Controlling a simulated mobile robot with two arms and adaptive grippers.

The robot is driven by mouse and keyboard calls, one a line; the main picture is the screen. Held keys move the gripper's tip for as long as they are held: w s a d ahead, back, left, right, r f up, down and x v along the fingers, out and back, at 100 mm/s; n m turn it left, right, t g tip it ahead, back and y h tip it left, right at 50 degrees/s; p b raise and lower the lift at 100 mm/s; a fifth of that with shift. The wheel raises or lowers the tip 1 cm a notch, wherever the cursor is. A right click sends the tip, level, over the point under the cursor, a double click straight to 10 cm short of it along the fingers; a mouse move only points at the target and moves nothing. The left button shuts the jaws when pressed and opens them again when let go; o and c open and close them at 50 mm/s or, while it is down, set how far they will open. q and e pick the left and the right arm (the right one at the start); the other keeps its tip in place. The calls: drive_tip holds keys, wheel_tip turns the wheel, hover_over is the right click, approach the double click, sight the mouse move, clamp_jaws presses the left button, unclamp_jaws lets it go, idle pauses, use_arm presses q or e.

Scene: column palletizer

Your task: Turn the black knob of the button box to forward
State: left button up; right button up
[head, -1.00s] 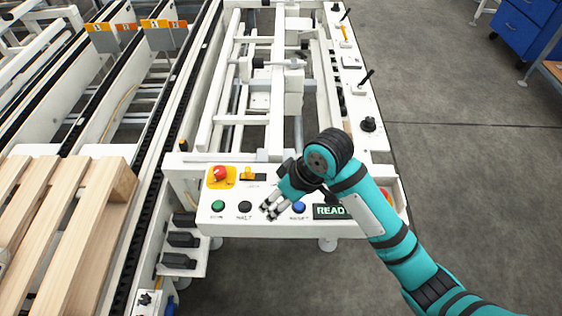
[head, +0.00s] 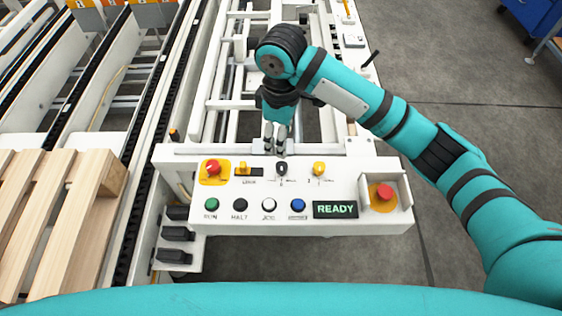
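The button box (head: 234,190) is a white panel across the lower middle of the head view. Its black knob (head: 282,167) sits in the upper row, left of a yellow knob (head: 319,168). I cannot read the marks below the black knob or tell its setting. My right gripper (head: 275,151) points down just behind and slightly left of the black knob, its fingertips close to it. I cannot tell whether they touch it. The two fingers are close together, and how far they are open is unclear. My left gripper is out of view.
A red stop button (head: 212,167) and a yellow switch (head: 243,168) are at the panel's upper left. Green, black, white and blue buttons line the front, beside a READY display (head: 335,209). Another red button (head: 383,193) is at the right. A wooden pallet (head: 50,215) lies left.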

sight(281, 165)
wheel_tip(281, 165, down, 10)
drive_tip(key=shift+f, duration=0.6)
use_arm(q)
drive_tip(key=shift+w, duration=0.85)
use_arm(e)
drive_tip(key=shift+f, duration=0.1)
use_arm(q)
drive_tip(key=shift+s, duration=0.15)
use_arm(e)
drive_tip(key=shift+c, duration=0.4)
